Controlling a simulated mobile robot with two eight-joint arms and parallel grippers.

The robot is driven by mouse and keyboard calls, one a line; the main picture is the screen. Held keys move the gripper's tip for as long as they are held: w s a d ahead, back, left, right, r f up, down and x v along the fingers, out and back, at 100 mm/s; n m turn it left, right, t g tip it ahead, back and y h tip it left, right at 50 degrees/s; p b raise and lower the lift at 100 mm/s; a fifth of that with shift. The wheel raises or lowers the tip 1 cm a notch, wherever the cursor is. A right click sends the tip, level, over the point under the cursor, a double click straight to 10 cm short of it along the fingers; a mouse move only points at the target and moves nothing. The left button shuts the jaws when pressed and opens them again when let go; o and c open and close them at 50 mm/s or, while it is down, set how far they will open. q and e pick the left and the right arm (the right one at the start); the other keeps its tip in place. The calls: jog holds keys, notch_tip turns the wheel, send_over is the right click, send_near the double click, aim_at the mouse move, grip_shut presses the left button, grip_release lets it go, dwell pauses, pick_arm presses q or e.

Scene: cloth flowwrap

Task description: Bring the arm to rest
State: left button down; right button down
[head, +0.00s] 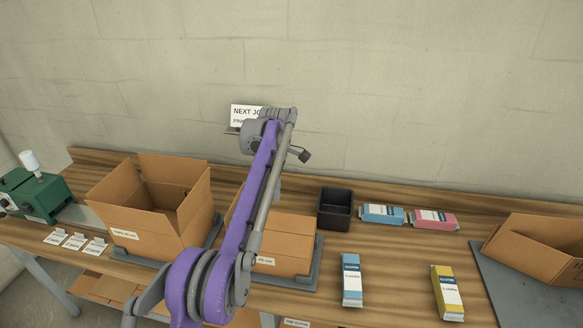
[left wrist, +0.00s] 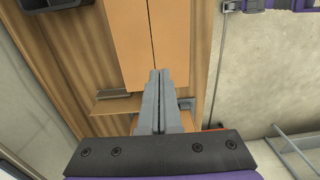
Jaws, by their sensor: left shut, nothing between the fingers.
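My left arm (head: 262,190), purple and grey, rises from the bottom of the head view across the middle of the bench. Its far end is up in front of the wall, and its fingers are hard to make out there. In the left wrist view my left gripper (left wrist: 157,75) has its two grey fingers together with nothing between them. Beyond the fingertips is a brown cardboard surface with a dark seam (left wrist: 152,35); I cannot tell whether they touch it. My right gripper is in neither view.
An open carton (head: 150,225) stands left of my arm, and another box (head: 285,243) is partly behind it. A black bin (head: 335,207), blue, pink and yellow packets (head: 447,292), and an open carton (head: 540,248) on a grey mat (head: 505,290) lie right. A sign (head: 243,113) is behind.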

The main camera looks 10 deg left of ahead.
pick_arm(q)
jog(key=s+a+r+m+t, duration=0.1)
jog(key=s+r+m+t, duration=0.1)
jog(key=s+m, duration=0.5)
jog(key=s+a+r+m+t, duration=0.1)
jog(key=s+m+t, duration=0.1)
jog(key=s, duration=0.9)
jog(key=s+f+m+t, duration=0.1)
jog(key=s+f+m, duration=0.3)
jog(key=s, duration=0.5)
jog(key=s+f+m+t, duration=0.1)
jog(key=s+f+m, duration=0.3)
jog(key=s+f, duration=0.4)
jog(key=shift+s+a+m+t, duration=0.3)
jog(key=shift+s+a, duration=0.05)
jog(key=shift+s, duration=0.35)
